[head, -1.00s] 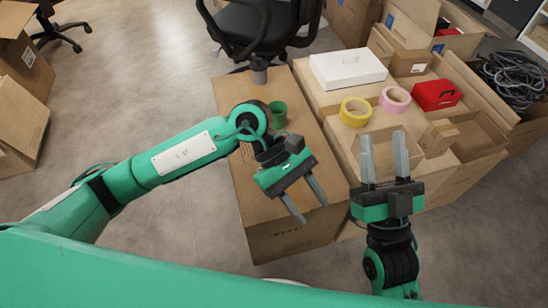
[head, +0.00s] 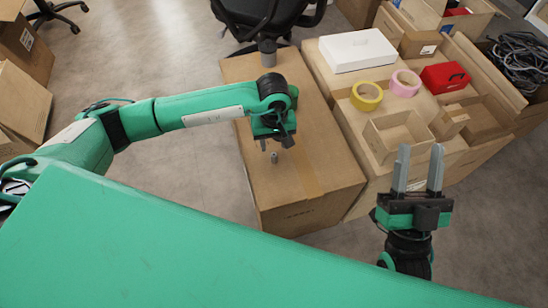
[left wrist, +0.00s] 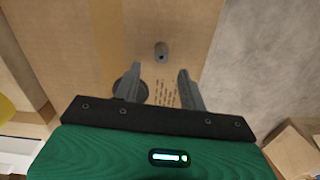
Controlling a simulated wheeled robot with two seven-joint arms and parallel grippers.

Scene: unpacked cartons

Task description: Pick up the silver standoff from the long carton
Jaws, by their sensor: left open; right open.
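The silver standoff (head: 274,157) is a small grey cylinder on top of the long brown carton (head: 318,188), near its middle. In the left wrist view the standoff (left wrist: 161,51) sits just beyond the fingertips, roughly centred between them. My left gripper (head: 275,145) points down over the carton, close to the standoff; its fingers are apart with nothing between them. It also shows in the left wrist view (left wrist: 160,68). Whether the fingertips are level with the standoff I cannot tell. My right gripper (head: 421,148) is open and empty, in front of the cartons at the right.
Right of the carton are a white box (head: 357,50), a yellow tape roll (head: 367,103), a pink tape roll (head: 405,88), a red box (head: 445,77) and an open small carton (head: 398,150). A dark round thing is partly behind a finger in the wrist view.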

